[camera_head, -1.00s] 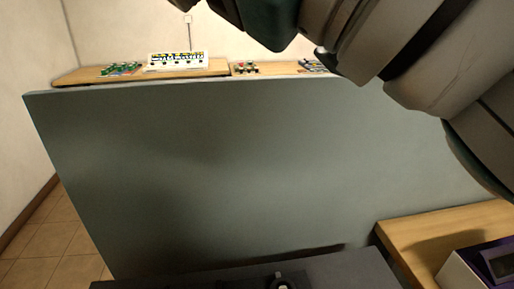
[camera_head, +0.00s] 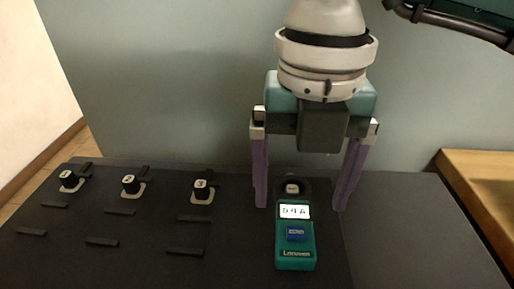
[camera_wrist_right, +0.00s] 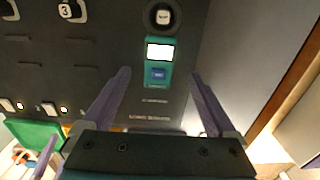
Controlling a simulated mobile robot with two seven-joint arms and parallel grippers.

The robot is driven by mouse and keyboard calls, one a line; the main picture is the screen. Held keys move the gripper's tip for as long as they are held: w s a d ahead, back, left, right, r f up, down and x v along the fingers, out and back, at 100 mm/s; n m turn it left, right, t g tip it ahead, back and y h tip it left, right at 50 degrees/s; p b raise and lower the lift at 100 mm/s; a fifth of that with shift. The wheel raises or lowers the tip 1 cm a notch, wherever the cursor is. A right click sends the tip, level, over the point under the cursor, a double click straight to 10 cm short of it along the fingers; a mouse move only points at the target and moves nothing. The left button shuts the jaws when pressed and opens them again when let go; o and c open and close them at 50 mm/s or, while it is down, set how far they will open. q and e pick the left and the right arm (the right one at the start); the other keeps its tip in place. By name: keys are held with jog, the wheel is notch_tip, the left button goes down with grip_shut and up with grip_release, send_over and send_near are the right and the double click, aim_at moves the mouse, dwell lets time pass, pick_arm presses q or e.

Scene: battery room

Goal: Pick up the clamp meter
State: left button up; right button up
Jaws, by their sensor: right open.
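The clamp meter (camera_head: 295,250) is teal, with a lit white display, a blue button and a dark round part at its far end. It lies on the dark panel surface; it also shows in the right wrist view (camera_wrist_right: 151,66). My right gripper (camera_head: 301,207) is open, with its purple fingers pointing down, one on each side of the meter's far part. In the wrist view the fingers (camera_wrist_right: 160,73) flank the meter with a gap on both sides, and nothing is between them in a grip.
The dark panel (camera_head: 140,265) carries knobs numbered 1 (camera_head: 70,181), 2 (camera_head: 131,186) and 3 (camera_head: 202,190), with several slots. A grey-green wall (camera_head: 160,80) stands behind. A wooden surface (camera_head: 485,180) lies at the right. A green object (camera_wrist_right: 33,134) shows lower left in the wrist view.

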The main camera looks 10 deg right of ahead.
aim_at(295, 227)
jog(key=f, duration=0.5)
jog(key=shift+s+a+f, duration=0.1)
jog(key=shift+s+f, duration=0.15)
jog(key=shift+f, duration=0.15)
grip_shut()
dwell(0.4)
